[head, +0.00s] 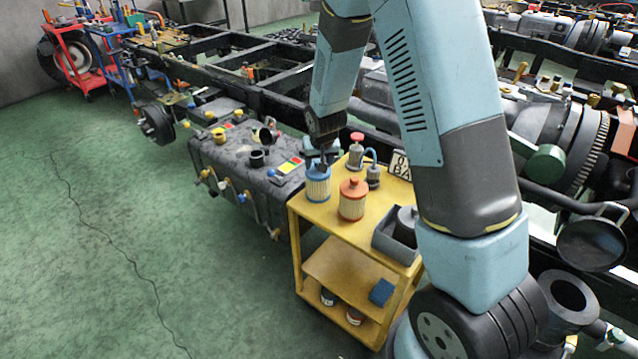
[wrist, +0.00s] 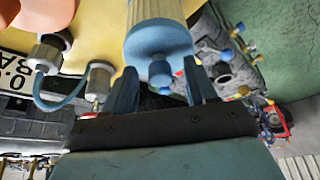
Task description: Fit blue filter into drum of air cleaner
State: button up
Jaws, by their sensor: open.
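The blue filter (head: 317,184), a pale pleated cylinder with blue ends, stands upright on the yellow cart's top near its left corner. In the wrist view the filter (wrist: 158,45) shows its blue cap and small knob. My gripper (head: 323,162) is at the filter's top, pointing down. In the wrist view my gripper (wrist: 162,88) is open, one finger each side of the knob; I cannot tell whether they touch it. A dark round housing (head: 590,245) and a dark cylinder with a round opening (head: 566,293) are at the right; I cannot tell which is the air cleaner's drum.
An orange-capped filter (head: 353,200) stands close beside the blue one on the yellow cart (head: 335,225). A grey bin (head: 397,238) is at the front right. Green floor is clear at left.

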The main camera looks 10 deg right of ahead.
grip_shut()
dwell(0.5)
